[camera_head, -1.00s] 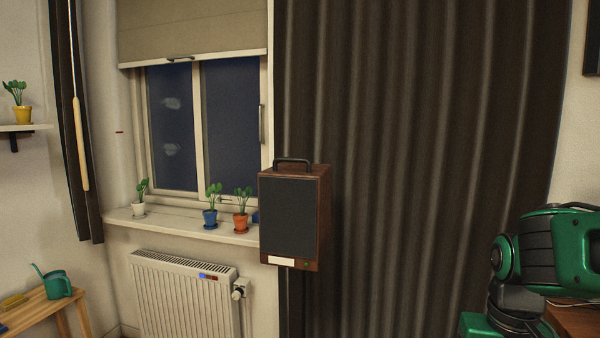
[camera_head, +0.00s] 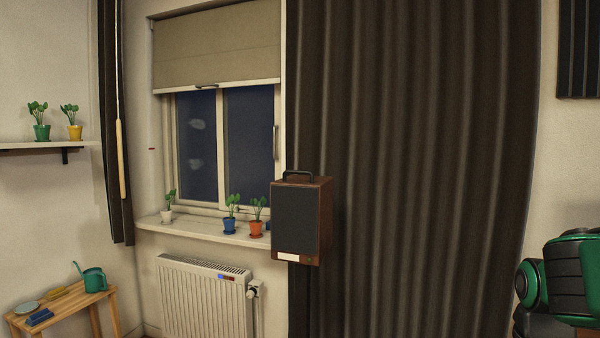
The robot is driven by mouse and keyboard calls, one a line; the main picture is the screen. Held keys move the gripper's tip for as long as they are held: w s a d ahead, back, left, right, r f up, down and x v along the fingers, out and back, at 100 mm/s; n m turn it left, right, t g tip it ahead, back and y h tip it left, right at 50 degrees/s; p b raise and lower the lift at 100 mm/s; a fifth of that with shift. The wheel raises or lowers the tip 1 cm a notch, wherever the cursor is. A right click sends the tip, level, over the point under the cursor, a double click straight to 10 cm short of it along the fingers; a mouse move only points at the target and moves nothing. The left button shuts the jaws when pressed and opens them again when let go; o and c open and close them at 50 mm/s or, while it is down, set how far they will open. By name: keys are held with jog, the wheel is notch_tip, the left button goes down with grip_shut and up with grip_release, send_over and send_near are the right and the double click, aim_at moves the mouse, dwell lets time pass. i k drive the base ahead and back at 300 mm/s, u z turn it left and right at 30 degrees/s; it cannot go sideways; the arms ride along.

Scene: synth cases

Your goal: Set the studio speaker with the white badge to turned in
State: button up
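The studio speaker (camera_head: 295,221) is a dark wood box with a black front and a black handle on top. A white badge (camera_head: 287,257) sits at the bottom of its front. It stands in front of the dark curtain, right of the window, with its front facing me and its right side partly showing. What holds it up is not clear. My green and black arm (camera_head: 575,275) shows at the lower right edge, well apart from the speaker. My gripper is out of view.
A windowsill (camera_head: 190,230) with several potted plants is left of the speaker, above a white radiator (camera_head: 203,295). A wooden bench (camera_head: 70,309) with a teal watering can (camera_head: 92,281) stands at lower left. A dark curtain (camera_head: 410,170) hangs behind the speaker.

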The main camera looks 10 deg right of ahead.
aim_at(301, 206)
jog(key=k, duration=0.7)
jog(key=z, duration=0.35)
jog(key=i, duration=1.1)
jog(key=u, duration=0.5)
jog(key=i, duration=0.9)
jog(key=u, duration=0.65)
